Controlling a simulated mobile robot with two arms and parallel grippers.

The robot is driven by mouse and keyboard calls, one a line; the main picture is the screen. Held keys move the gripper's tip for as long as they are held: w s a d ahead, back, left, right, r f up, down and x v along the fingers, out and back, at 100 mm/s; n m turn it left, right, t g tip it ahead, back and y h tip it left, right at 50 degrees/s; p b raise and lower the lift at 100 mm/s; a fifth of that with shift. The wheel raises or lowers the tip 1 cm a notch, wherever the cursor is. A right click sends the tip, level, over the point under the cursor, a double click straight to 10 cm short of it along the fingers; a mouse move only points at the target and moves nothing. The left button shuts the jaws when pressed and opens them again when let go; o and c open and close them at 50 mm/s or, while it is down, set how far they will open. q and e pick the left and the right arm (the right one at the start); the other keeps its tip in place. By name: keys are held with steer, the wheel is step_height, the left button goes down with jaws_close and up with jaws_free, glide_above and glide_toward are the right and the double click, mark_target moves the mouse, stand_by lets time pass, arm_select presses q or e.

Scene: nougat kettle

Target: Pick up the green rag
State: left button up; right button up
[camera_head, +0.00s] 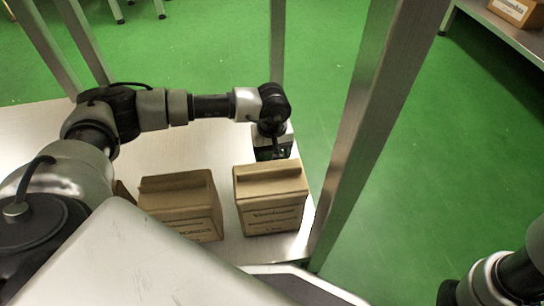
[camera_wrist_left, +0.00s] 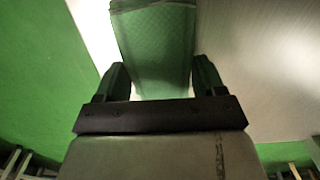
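The green rag (camera_wrist_left: 155,45) shows in the left wrist view as a textured green piece with a paler band near its top. My left gripper (camera_wrist_left: 160,78) has its two dark fingers wide apart, one on each side of the rag's lower part; I see no clear grip on it. In the head view my left gripper (camera_head: 272,148) points down at the metal table's far right part, behind a cardboard box; its fingertips are mostly hidden. A dark green patch shows there, too small to make out. My right gripper is out of view; only part of that arm shows at lower right.
Two cardboard boxes, a left one (camera_head: 181,205) and a right one (camera_head: 270,198), stand on the metal table (camera_head: 215,150) in front of my left gripper. A metal post (camera_head: 362,130) rises at the table's right edge. Green floor (camera_head: 450,150) lies open beyond it.

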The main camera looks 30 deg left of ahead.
arm_select(q)
steer(key=shift+c, duration=1)
steer(key=shift+r, duration=0.1)
step_height(320, 180, up, 18)
steer(key=p, duration=1.1)
steer(key=o, duration=0.4)
steer(key=c, duration=0.3)
steer(key=shift+s, duration=0.1)
